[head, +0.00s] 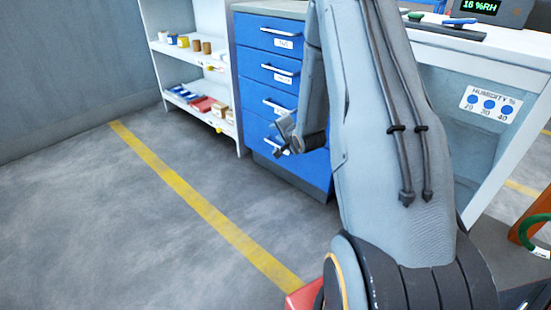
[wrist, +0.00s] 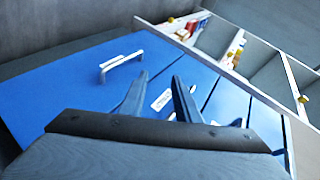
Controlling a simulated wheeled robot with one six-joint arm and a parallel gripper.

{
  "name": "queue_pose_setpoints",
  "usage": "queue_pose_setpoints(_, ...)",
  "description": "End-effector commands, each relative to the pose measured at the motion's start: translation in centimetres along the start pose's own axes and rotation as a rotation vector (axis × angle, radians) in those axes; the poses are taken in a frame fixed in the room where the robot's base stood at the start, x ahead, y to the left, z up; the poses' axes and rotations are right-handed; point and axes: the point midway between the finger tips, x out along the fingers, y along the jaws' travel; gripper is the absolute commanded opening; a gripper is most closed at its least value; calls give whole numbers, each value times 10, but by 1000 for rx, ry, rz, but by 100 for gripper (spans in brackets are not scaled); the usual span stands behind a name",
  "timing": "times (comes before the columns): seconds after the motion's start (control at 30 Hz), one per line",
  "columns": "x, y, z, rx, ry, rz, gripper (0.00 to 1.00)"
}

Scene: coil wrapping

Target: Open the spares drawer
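The blue drawer cabinet (head: 262,88) has several stacked drawers with white bar handles and small labels. I cannot read which label says spares. All visible drawer fronts look closed. My gripper (head: 281,134) is in front of the lower drawers and hides part of them. In the wrist view my gripper (wrist: 157,92) is open, its two fingers spread and empty, facing the blue drawer fronts. A white label (wrist: 162,99) shows between the fingers. A white bar handle (wrist: 121,63) shows left of the fingers, apart from them.
A white shelf unit (head: 240,133) with small boxes and jars stands left of the cabinet. A white-topped bench (head: 470,42) with a humidity display (head: 485,8) stands to the right. The grey floor with a yellow line (head: 190,196) is clear at the left.

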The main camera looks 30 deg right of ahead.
Motion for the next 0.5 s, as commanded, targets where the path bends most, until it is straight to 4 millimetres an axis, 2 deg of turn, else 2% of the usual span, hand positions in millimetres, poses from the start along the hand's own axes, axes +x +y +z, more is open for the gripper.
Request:
queue_pose_setpoints(0.03, 22, 24, 0, 47, 8, -32, 30)
queue_pose_setpoints(0.2, 64, 67, -7, 220, 19, -171, 30)
queue_pose_setpoints(0.33, 86, 97, -10, 338, 13, -267, 30)
queue_pose_setpoints(0.5, 100, 120, -13, 441, -1, -354, 30)
